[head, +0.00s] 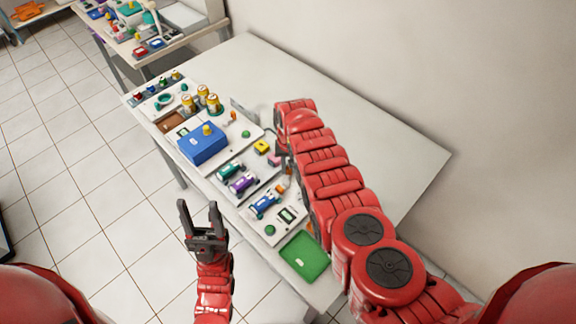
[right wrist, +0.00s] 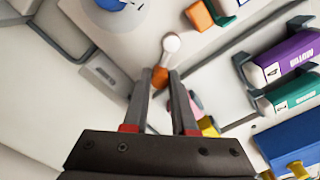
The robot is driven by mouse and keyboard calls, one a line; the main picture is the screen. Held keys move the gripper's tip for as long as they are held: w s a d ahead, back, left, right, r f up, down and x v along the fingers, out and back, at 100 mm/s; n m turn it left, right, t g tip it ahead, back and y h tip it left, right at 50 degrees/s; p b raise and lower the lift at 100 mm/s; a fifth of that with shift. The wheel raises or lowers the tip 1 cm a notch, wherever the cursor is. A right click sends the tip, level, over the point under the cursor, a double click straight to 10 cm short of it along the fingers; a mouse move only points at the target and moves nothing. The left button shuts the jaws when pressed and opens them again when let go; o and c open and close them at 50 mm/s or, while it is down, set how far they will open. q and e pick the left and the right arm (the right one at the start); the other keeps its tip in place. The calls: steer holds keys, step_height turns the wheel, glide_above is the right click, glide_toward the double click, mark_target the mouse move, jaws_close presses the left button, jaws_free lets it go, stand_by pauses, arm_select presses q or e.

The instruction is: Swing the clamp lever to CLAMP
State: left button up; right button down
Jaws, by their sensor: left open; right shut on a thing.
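The clamp lever, with a white round knob (right wrist: 171,42) and an orange part (right wrist: 160,77) below it, shows in the right wrist view between my right gripper's fingers. My right gripper (right wrist: 160,88) is shut on the lever at its orange part. In the head view my right forearm covers most of this spot, and the right fingertips are hidden there. I cannot read any CLAMP marking. My left gripper (head: 198,204) is open and empty, over the floor in front of the table.
On the white table (head: 370,160) are a blue box (head: 203,145), purple (head: 243,183) and blue (head: 264,205) cylinders, a yellow block (head: 261,147), yellow-topped cans and a green tray (head: 304,256). The table's back right is clear. A second table (head: 170,45) stands farther back.

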mark_target(298, 183)
steer(key=m+p, duration=0.1)
steer(key=m, duration=0.1)
steer(key=s+d+m+p, duration=0.1)
steer(key=m, duration=0.1)
steer(key=shift+d+r, duration=0.1)
steer(key=shift+d, duration=0.1)
steer(key=m, duration=0.1)
steer(key=m+p, duration=0.1)
steer(key=m, duration=0.1)
steer(key=shift+s+d, duration=0.2)
steer(key=shift+d, duration=0.15)
steer(key=shift+s+d+m, duration=0.15)
steer(key=shift+s+m, duration=0.15)
steer(key=shift+m, duration=0.6)
steer(key=shift+d+m, duration=0.1)
steer(key=shift+m, duration=0.3)
steer(key=shift+s+d+m, duration=0.1)
steer(key=shift+s+m, duration=0.2)
steer(key=shift+m, duration=0.45)
steer(key=shift+s+d+m, duration=0.1)
steer(key=shift+s+m, duration=0.15)
steer(key=shift+m, duration=0.5)
steer(key=c, duration=0.7)
jaws_free()
